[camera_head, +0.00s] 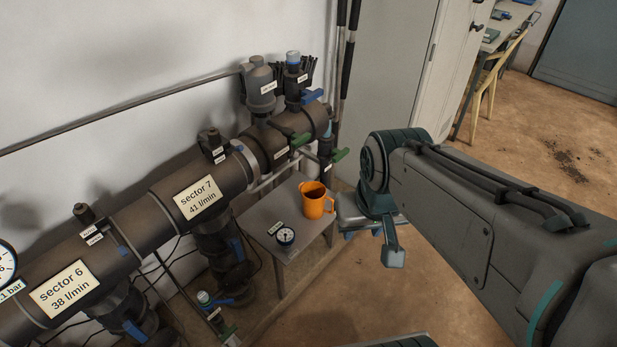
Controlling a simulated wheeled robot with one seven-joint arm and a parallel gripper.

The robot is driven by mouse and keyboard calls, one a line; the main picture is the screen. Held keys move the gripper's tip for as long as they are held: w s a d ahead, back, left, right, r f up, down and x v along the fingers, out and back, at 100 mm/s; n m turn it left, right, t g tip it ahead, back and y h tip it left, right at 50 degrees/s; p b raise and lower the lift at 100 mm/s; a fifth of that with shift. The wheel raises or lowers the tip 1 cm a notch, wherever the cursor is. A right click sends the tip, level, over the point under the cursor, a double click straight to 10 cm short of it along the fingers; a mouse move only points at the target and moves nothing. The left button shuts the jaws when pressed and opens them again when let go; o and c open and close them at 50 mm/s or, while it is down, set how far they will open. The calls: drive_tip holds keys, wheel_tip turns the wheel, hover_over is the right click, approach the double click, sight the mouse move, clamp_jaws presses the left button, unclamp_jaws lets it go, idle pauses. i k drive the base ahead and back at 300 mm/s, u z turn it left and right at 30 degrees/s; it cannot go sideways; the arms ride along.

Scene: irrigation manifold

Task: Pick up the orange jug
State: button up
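The orange jug (313,201) stands upright on a small grey table (268,217) below the large dark pipe, its handle toward the right. My gripper (372,246) hangs from the end of my arm, just right of the jug and the table edge, with a visible gap to the jug. Two blue-grey finger parts show, one at the left and one at the lower right, set apart with nothing seen between them.
The manifold pipe (150,218) with valves and labels runs along the wall. A grey cabinet (393,63) stands behind. The brown floor at the right is mostly clear.

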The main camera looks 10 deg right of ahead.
sight(314, 194)
drive_tip(key=k, duration=0.5)
drive_tip(key=z, duration=1)
drive_tip(key=i, duration=0.85)
drive_tip(key=u, duration=2.15)
drive_tip(key=i, duration=0.5)
drive_tip(key=u, duration=0.05)
